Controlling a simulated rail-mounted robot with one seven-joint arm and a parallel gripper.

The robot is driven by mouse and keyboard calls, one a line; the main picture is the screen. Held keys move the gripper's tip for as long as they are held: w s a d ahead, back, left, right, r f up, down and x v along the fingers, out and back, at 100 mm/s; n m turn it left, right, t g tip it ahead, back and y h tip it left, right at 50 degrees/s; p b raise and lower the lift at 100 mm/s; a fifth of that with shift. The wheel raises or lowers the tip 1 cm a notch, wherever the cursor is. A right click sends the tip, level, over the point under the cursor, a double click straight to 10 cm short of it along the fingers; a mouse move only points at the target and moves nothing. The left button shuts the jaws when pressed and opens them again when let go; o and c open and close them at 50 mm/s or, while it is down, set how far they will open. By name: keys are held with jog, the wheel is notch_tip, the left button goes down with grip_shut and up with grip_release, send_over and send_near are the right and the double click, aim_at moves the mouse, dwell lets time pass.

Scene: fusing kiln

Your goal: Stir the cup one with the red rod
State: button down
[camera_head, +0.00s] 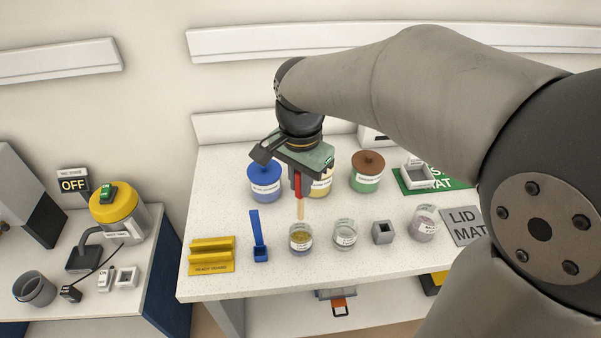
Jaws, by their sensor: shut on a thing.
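My gripper (298,178) is above the worktop, shut on a red rod (298,184). The rod hangs upright, with a pale wooden-looking lower part (300,208). Just below its lower end in the picture stands a small labelled clear cup (301,239) with yellowish-brown contents. I cannot tell whether the tip is over the cup or behind it. A second clear cup (345,234) stands to its right, and a third (424,223) with pinkish-grey contents stands further right. Their labels are too small to read, so I cannot tell which is cup one.
Blue (265,183), yellow and brown-lidded (367,172) jars stand behind the cups. A yellow rack (211,256), a blue holder (260,240) and a grey block (382,233) stand along the front. A lid mat (466,227) lies at right.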

aim_at(301, 216)
jog(key=shift+f, duration=0.25)
jog(key=shift+f+b, duration=4.2)
jog(key=shift+f, duration=1.15)
